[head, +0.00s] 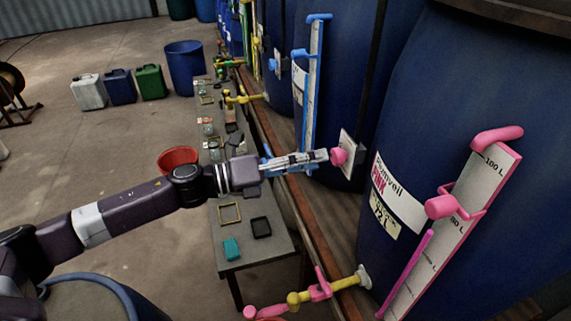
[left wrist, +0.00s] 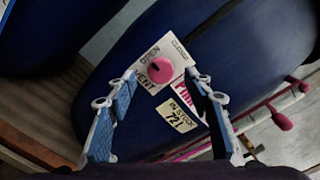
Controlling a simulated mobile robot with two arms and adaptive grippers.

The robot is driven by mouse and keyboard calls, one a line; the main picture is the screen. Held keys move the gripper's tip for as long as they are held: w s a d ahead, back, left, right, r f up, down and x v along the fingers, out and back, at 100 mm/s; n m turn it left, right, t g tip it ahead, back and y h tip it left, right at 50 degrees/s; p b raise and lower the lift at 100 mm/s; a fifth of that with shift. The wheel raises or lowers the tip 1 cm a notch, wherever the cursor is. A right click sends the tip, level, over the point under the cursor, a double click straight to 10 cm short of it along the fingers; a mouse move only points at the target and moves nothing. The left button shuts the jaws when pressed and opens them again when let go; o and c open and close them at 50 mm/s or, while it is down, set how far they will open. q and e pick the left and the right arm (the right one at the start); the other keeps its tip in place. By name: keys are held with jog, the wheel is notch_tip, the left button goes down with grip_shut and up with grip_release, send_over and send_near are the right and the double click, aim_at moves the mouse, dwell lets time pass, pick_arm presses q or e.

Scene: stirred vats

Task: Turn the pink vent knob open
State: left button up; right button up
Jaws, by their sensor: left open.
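The pink vent knob (head: 338,156) sits on a white plate (head: 349,148) on the side of the vats in the head view. In the left wrist view the round pink knob (left wrist: 160,70) is on its white plate (left wrist: 174,49), marked OPEN, CLOSED and VENT. My left gripper (head: 325,155) reaches in from the left with its tips close to the knob. In the left wrist view its two blue-padded fingers (left wrist: 163,76) stand apart, one on each side of the knob. I cannot tell whether they touch it. My right gripper is not in view.
A blue vat labelled PINK (head: 400,200) carries a pink gauge (head: 460,225) and a yellow pipe with a pink valve (head: 318,288) below. A narrow table (head: 265,247) with small items runs under my left arm. A red bucket (head: 178,158) stands beyond my arm.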

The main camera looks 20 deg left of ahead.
pick_arm(q)
jog(key=v, duration=0.7)
jog(key=shift+a, duration=0.1)
